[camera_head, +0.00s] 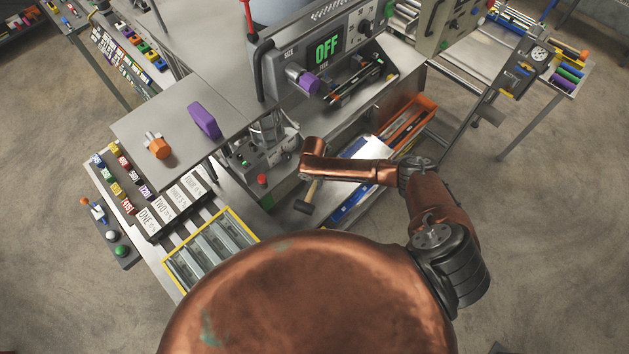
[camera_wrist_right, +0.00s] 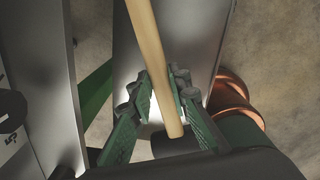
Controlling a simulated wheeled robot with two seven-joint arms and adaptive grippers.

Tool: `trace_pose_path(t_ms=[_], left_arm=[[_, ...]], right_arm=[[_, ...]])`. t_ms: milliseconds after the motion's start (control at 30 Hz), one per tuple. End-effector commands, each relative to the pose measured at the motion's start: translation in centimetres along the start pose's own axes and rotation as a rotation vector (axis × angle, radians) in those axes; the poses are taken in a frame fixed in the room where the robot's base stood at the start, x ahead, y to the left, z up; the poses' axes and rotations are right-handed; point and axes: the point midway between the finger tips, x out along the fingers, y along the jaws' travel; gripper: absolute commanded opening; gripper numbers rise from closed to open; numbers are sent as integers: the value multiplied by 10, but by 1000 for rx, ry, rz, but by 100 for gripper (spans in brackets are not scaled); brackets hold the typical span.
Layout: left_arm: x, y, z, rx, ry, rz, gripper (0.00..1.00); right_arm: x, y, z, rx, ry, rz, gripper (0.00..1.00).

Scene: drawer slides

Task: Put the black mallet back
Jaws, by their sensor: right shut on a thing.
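The black mallet shows in the head view with its black head (camera_head: 303,206) low and its pale wooden handle (camera_head: 313,188) rising toward my right wrist. In the right wrist view the wooden handle (camera_wrist_right: 152,55) runs from the top edge down between the green fingers of my right gripper (camera_wrist_right: 163,95). The fingers are shut on the handle. In the head view my copper forearm covers most of this gripper. My left gripper is not in view.
An open drawer with blue (camera_head: 350,205) and orange (camera_head: 408,122) trays lies right of the mallet. A yellow-edged tray (camera_head: 212,250) and labelled boxes (camera_head: 172,207) lie left. A purple object (camera_head: 204,120) stands on the grey top.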

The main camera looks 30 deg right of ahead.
Motion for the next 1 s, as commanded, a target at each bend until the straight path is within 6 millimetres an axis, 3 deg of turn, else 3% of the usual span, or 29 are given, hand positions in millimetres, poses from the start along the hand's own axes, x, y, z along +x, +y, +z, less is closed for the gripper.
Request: trace_pose_path(t_ms=[300, 600, 1000], left_arm=[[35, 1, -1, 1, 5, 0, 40], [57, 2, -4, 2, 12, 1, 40], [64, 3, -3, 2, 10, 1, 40]], right_arm=[[37, 1, -2, -1, -1, 1, 0], [68, 1, -4, -2, -1, 1, 0], [78, 1, -4, -1, -1, 2, 0]])
